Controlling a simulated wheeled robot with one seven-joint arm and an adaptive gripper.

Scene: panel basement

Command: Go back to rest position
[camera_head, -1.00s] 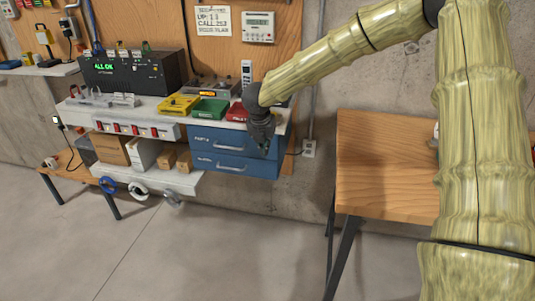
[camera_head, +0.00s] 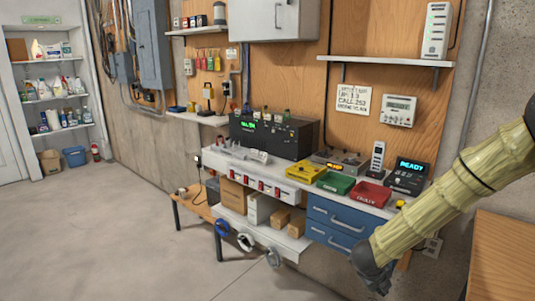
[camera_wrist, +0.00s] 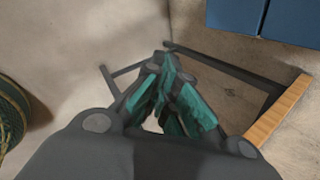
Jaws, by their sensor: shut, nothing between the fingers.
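My gripper (camera_head: 376,279) hangs at the end of my bamboo-patterned arm, low at the right of the head view. It is in front of and below the blue drawers (camera_head: 343,222), and seems apart from them. In the wrist view the teal-padded fingers (camera_wrist: 168,100) are closed together with nothing between them. A corner of the blue drawers (camera_wrist: 265,15) shows at the top right of the wrist view.
The workbench (camera_head: 262,170) holds yellow, green and red trays (camera_head: 370,193) and a device reading READY (camera_head: 408,175). A wooden table (camera_head: 500,262) stands at the right, close to my arm. Shelves with bottles (camera_head: 58,88) stand far left. The floor (camera_head: 120,235) at left is clear.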

